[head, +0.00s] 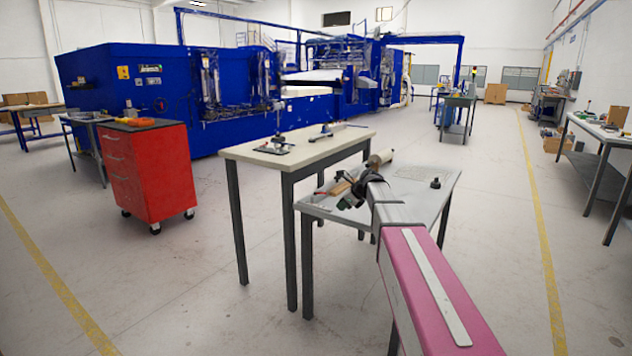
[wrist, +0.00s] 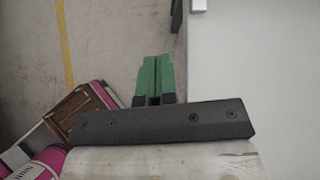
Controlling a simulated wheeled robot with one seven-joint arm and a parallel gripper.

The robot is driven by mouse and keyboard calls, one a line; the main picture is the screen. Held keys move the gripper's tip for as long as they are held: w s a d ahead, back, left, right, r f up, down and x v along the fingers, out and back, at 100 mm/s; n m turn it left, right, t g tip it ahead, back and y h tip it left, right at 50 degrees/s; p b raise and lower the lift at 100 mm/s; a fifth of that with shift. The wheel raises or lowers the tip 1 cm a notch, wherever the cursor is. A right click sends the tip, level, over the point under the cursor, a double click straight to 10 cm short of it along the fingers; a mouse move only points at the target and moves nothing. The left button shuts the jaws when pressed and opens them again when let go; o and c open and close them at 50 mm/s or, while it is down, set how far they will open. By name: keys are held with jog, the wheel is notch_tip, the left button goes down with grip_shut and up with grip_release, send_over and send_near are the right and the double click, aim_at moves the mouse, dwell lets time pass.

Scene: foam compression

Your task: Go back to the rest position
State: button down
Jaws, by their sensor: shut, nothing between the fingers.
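In the head view my arm reaches forward from the lower right, and my gripper (head: 346,203) is over the near left part of the grey table (head: 418,205). It is small and partly hidden by my wrist there. In the wrist view the two green fingertips of my gripper (wrist: 154,72) lie together with nothing between them. A pale tabletop (wrist: 260,75) fills the right of that view, and floor shows to the left of the fingers.
A cream-topped table (head: 243,152) with small test stands adjoins the grey table. A small black knob-like object (head: 435,183) sits on the grey table. A red wheeled cabinet (head: 150,170) stands left. Open floor lies between the tables and the right-hand workbench (head: 604,135).

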jog(key=s+d+f+n+g+h, duration=0.1)
jog(key=s+d+f+n+h, duration=0.1)
jog(key=s+f+n, duration=0.5)
jog(key=s+d+f+n+g+h, duration=0.2)
jog(key=s+f+n, duration=0.6)
jog(key=s, duration=0.7)
jog(key=s+d+f+n+g+h, duration=0.1)
jog(key=s+d+f+n+h, duration=0.2)
jog(key=s+f+n, duration=0.4)
jog(key=s+d+n, duration=0.1)
jog(key=s, duration=0.3)
jog(key=shift+d+f+g, duration=0.25)
jog(key=shift+g, duration=0.05)
